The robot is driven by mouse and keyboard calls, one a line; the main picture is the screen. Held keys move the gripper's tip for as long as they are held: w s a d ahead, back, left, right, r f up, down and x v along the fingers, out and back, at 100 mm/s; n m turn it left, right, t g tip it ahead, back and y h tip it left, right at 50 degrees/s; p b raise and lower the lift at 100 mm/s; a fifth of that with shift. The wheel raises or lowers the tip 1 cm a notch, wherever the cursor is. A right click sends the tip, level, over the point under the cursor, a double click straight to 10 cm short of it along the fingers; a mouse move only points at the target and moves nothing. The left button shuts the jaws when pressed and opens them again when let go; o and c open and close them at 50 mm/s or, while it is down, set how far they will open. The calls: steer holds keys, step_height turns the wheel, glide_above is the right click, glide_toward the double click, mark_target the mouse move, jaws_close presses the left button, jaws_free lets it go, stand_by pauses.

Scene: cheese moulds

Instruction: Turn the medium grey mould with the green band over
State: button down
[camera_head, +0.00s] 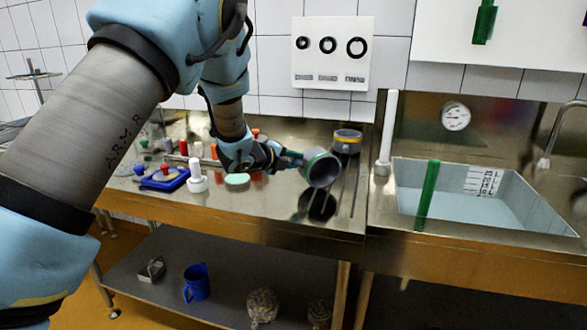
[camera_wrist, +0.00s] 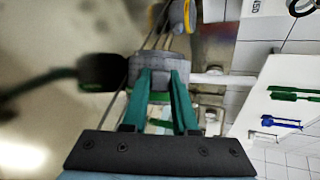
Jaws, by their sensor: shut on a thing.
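The grey mould with the green band (camera_head: 321,168) is in the head view, held on its side just above the steel worktop (camera_head: 270,205). Its round open end faces toward the front and right, showing a dark inside. My gripper (camera_head: 298,160) comes from the left and is shut on its wall. In the wrist view, my green fingers (camera_wrist: 162,80) reach to the mould's grey side (camera_wrist: 150,68). The mould's far side is hidden. A dark reflection of it lies on the worktop below.
A grey mould with a yellow band (camera_head: 347,142) stands close behind. A white upright post (camera_head: 388,130) and the sink (camera_head: 480,205) are to the right. A white-handled object (camera_head: 197,175), a pale green disc (camera_head: 237,180) and a blue tray (camera_head: 162,183) are to the left. The front worktop is clear.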

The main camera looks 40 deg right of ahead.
steer(key=shift+s+d+r+m+b, duration=0.15)
steer(key=shift+m+b, duration=0.15)
steer(key=shift+m, duration=0.7)
steer(key=shift+m+b, duration=0.3)
steer(key=shift+b, duration=0.3)
steer(key=m+b, duration=0.1)
steer(key=r+m+b, duration=0.1)
steer(key=b, duration=0.1)
steer(key=m+b, duration=0.2)
steer(key=shift+s+d+r, duration=0.15)
steer(key=shift+s+d, duration=0.1)
steer(key=shift+d, duration=0.05)
steer(key=m+b, duration=0.1)
steer(key=b, duration=0.1)
steer(key=m+b, duration=0.1)
steer(key=s+m+b, duration=0.1)
steer(key=m+b, duration=0.1)
steer(key=shift+d+r+b, duration=0.15)
steer(key=shift+r+b, duration=0.15)
steer(key=m+b, duration=0.1)
steer(key=b, duration=0.1)
steer(key=m+b, duration=0.2)
steer(key=shift+s+d+r, duration=0.1)
steer(key=shift+s, duration=0.3)
steer(key=shift+s+r+m+b, duration=0.15)
steer(key=shift+r+m+b, duration=0.05)
steer(key=shift+m+b, duration=0.6)
